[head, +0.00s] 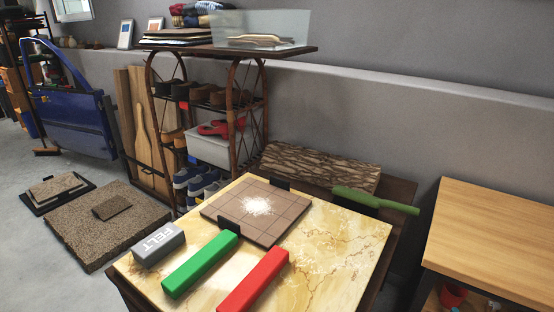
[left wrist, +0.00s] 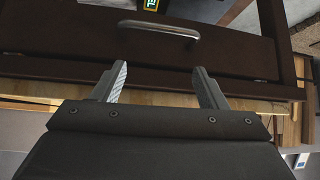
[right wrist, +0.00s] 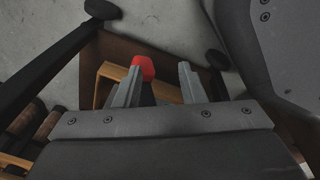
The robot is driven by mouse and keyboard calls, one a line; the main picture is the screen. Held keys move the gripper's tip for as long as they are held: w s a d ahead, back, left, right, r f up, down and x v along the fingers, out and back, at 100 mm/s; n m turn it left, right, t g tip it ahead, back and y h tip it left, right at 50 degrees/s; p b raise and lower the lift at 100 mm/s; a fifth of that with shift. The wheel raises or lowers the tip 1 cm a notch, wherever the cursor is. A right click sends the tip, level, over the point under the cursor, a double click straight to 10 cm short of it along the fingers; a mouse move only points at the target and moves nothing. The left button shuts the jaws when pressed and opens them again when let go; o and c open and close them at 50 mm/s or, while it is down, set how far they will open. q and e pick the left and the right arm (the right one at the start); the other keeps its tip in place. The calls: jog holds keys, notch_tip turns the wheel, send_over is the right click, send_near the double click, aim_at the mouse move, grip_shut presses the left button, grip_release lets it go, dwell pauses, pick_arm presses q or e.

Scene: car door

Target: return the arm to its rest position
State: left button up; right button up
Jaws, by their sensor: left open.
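No arm of mine shows in the head view. In the left wrist view my left gripper (left wrist: 160,70) is open, with nothing between its fingers. It is in front of a dark brown wooden panel (left wrist: 70,40) with a curved metal handle (left wrist: 160,28), apart from the handle as far as I can tell. In the right wrist view my right gripper (right wrist: 161,72) has its fingers apart with nothing held between them. A red thing (right wrist: 143,68) shows close to its left finger, seemingly behind it; I cannot tell whether they touch.
A marble-topped table (head: 340,235) holds a green block (head: 200,264), a red block (head: 253,281), a grey FELT block (head: 158,245) and a tiled board (head: 285,225) with white powder. A wooden table (head: 500,235) stands right, a shelf rack (head: 240,50) behind, a blue car door (head: 72,100) far left.

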pick_arm(q)
jog(key=s+a+f+n+g+y, duration=0.2)
jog(key=s+n+g+y, duration=0.25)
jog(key=s, duration=0.85)
notch_tip(320, 180, down, 20)
jog(key=a+g+p, duration=0.1)
jog(key=a+p, duration=0.1)
jog(key=p, duration=0.3)
jog(key=s+d+f+g+p, duration=0.1)
jog(key=s+f+p, duration=0.3)
jog(key=s+f, duration=0.7)
jog(key=s+d+n, duration=0.1)
jog(key=s, duration=0.2)
jog(key=shift+s, duration=0.4)
